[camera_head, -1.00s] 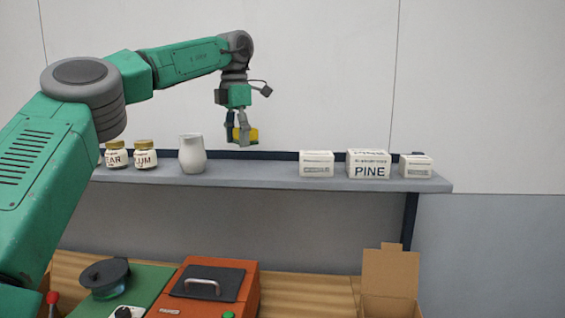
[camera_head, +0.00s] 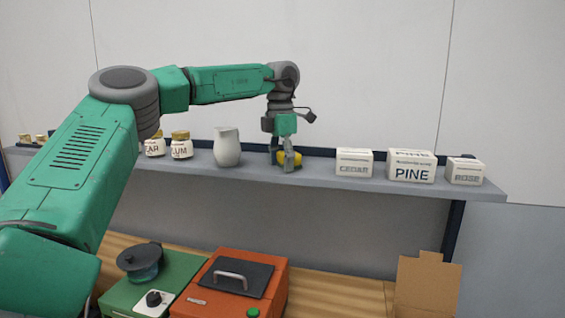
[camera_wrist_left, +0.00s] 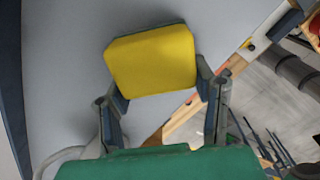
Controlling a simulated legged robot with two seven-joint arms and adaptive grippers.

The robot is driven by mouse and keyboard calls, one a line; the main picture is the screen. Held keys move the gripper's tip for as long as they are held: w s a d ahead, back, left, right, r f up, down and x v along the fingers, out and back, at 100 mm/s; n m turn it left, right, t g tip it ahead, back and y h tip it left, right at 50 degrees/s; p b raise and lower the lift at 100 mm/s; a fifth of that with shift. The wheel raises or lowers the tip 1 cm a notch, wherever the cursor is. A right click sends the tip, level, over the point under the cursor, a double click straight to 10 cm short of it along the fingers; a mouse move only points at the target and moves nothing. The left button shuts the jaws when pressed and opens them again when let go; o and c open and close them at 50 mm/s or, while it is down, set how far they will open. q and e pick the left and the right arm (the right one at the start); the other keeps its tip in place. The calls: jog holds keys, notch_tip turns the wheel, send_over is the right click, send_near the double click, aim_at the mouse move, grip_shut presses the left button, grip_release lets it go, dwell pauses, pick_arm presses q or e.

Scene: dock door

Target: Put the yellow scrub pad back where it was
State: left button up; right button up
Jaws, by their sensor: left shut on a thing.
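The yellow scrub pad (camera_head: 290,158) is between the fingers of my left gripper (camera_head: 286,160), low over the grey shelf (camera_head: 320,177). In the left wrist view the pad (camera_wrist_left: 152,62) shows its yellow face and a dark green edge, with the fingers of the gripper (camera_wrist_left: 160,92) shut on its two sides. The pad is in the gap between the white pitcher (camera_head: 227,148) and the box marked CEDAR (camera_head: 354,163). I cannot tell whether the pad touches the shelf. My right gripper is not in view.
Jars (camera_head: 181,146) stand left of the pitcher. The PINE box (camera_head: 411,167) and ROSE box (camera_head: 465,172) stand to the right. Below are an orange machine (camera_head: 232,286), a green unit (camera_head: 185,270) and an open cardboard box (camera_head: 428,288). Shelf between pitcher and CEDAR is otherwise clear.

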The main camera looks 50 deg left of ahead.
aim_at(283, 154)
pick_arm(q)
jog(key=shift+d, duration=0.35)
jog(key=o, duration=1.1)
jog(key=shift+w+d, duration=0.1)
jog(key=shift+d, duration=0.05)
jog(key=shift+a, duration=0.2)
jog(key=shift+a+r, duration=0.1)
jog(key=shift+r, duration=0.05)
jog(key=r, duration=1.1)
jog(key=shift+d+r, duration=0.2)
jog(key=shift+d, duration=0.1)
jog(key=shift+a+r, duration=0.15)
jog(key=shift+a, duration=0.3)
jog(key=shift+d, duration=0.2)
